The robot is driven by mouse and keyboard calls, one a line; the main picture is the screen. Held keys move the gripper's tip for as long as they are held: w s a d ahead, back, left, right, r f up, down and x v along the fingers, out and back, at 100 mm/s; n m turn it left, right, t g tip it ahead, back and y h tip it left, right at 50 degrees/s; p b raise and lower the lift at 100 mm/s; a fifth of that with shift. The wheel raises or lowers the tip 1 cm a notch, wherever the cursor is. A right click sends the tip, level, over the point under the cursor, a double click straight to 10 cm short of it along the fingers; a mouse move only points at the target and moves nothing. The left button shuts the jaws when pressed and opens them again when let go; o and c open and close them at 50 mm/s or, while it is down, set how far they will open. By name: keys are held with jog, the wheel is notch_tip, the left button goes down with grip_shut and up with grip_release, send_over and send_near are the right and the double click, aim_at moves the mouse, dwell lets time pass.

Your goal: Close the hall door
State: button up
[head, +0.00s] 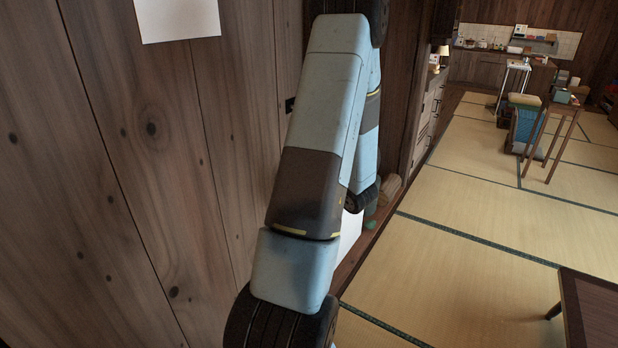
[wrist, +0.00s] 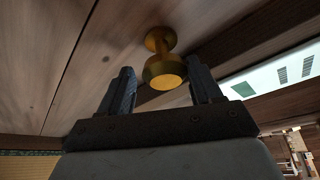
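A round brass knob (wrist: 164,70) stands out from a brown wooden plank surface (wrist: 120,35) in the wrist view; this looks like the door. My gripper (wrist: 162,85) is open, with one dark finger on each side of the knob. A gap shows between the knob and the left finger; the right finger is very close, and I cannot tell if it touches. In the head view a tall wooden plank surface (head: 150,130) fills the left side. I cannot tell there which part is the door, and my arm hides the knob and my fingers.
A white sheet (head: 178,18) hangs on the planks. The tatami floor (head: 470,210) is open to the right. A low dark table (head: 590,305) stands at the lower right, and a tall small table (head: 565,108) and a chair (head: 524,125) stand farther back. A kitchen counter (head: 490,68) is at the far end.

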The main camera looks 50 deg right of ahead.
jog(key=shift+o, duration=0.5)
jog(key=shift+w+r, duration=0.1)
jog(key=shift+r, duration=0.05)
jog(key=v, duration=1.3)
jog(key=shift+s, duration=0.4)
